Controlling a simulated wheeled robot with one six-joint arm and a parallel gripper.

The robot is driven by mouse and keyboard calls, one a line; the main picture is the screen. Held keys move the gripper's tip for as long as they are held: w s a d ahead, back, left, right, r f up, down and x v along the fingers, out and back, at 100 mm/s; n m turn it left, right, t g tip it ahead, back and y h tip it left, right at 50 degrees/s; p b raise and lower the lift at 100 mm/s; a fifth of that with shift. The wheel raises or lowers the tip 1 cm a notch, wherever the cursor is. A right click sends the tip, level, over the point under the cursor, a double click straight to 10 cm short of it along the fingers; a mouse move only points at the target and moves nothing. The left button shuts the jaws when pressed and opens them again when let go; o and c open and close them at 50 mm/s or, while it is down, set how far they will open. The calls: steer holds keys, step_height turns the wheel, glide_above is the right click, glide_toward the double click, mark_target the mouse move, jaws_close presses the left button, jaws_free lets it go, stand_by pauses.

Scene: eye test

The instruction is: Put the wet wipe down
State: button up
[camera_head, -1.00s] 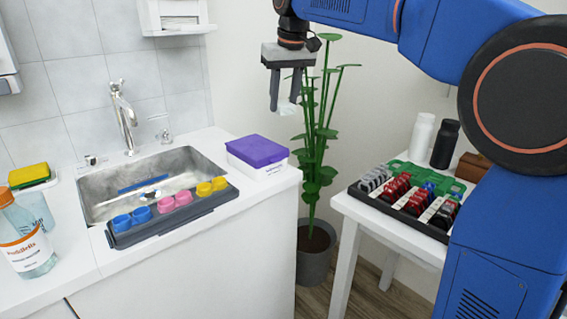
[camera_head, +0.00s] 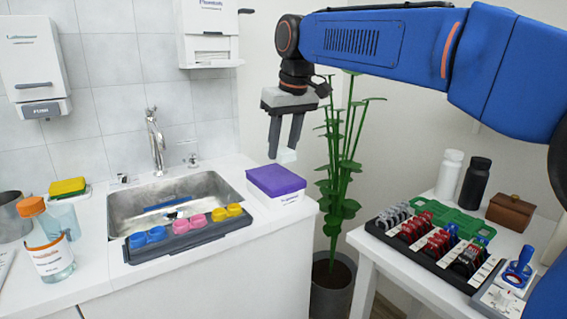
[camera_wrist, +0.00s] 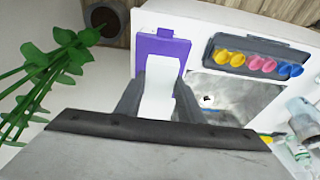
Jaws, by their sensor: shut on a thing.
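My gripper (camera_head: 284,146) points down and is shut on a small white wet wipe (camera_head: 287,156). The wipe shows below the fingertips in the head view and as a pale strip (camera_wrist: 158,92) between the fingers in the wrist view. A white box with a purple lid (camera_head: 275,180) stands on the counter to the right of the sink. My gripper is above this box, with the wipe near its lid in the picture; the exact gap is hard to tell. The purple lid also shows behind the wipe in the wrist view (camera_wrist: 151,47).
A dark tray with coloured cups (camera_head: 190,242) lies along the sink's (camera_head: 125,212) front edge. A tall plant (camera_head: 343,170) stands right of the counter. A white side table (camera_head: 375,249) holds a rack (camera_head: 425,262) and bottles. An orange-capped bottle (camera_head: 48,243) stands at left.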

mark_target(285, 151)
steer(key=shift+f, duration=2.05)
steer(key=shift+f, duration=0.6)
steer(key=o, duration=1.1)
steer(key=shift+r, duration=0.15)
steer(key=shift+r, duration=0.35)
steer(key=v, duration=1.2)
steer(key=shift+s+r, duration=0.1)
steer(key=shift+s, duration=0.05)
